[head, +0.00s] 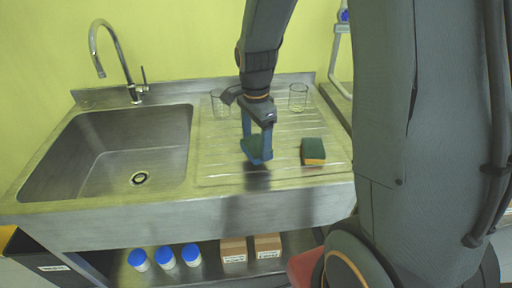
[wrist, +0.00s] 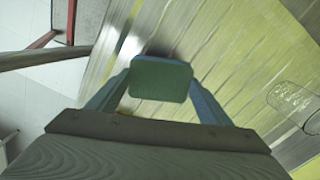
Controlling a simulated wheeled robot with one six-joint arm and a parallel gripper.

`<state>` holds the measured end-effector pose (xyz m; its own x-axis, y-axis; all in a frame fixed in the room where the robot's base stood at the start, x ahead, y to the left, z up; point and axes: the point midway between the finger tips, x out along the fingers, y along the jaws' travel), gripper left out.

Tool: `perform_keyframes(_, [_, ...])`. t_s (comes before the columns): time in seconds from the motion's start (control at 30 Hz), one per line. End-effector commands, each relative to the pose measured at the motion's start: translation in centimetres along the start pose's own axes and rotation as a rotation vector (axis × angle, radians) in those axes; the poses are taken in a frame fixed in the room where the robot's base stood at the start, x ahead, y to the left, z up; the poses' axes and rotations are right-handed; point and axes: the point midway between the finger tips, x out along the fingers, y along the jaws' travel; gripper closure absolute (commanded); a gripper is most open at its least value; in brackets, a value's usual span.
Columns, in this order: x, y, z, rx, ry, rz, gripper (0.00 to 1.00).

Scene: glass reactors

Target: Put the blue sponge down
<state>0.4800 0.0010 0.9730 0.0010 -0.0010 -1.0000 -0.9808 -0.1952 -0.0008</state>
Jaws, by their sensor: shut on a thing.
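My gripper (head: 258,140) hangs over the front of the ribbed steel drainboard (head: 220,170), to the right of the sink basin. Its jaws are shut on the blue sponge (head: 256,150), which has a dark green face. In the wrist view the sponge (wrist: 160,79) shows its green face between the two blue fingers. The sponge appears to be a little above the drainboard, with a dark shadow below it; the exact gap is hard to judge.
A yellow and green sponge (head: 313,152) lies on the drainboard to the right. Two clear glass beakers stand behind, one left (head: 221,104) and one right (head: 298,97). The sink basin (head: 120,150) is empty, with a tap (head: 110,55) behind. Blue-capped jars (head: 165,257) and boxes (head: 250,249) sit below.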

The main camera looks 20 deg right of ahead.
Motion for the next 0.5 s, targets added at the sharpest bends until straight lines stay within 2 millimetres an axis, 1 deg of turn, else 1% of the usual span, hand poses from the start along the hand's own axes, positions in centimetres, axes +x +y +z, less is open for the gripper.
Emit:
perform_keyframes(0.03, [0.8, 0.2, 0.0, 0.000, -0.001, 0.006, 0.48])
perform_keyframes(0.1, [1.6, 0.1, 0.0, 0.000, -0.001, 0.005, 0.48])
perform_keyframes(0.2, [2.5, 0.1, 0.0, 0.000, -0.001, 0.003, 0.48])
perform_keyframes(0.3, [2.9, 0.1, 0.0, 0.000, 0.000, 0.001, 0.48])
perform_keyframes(0.5, [2.9, 0.0, 0.0, 0.000, 0.000, 0.001, 0.48])
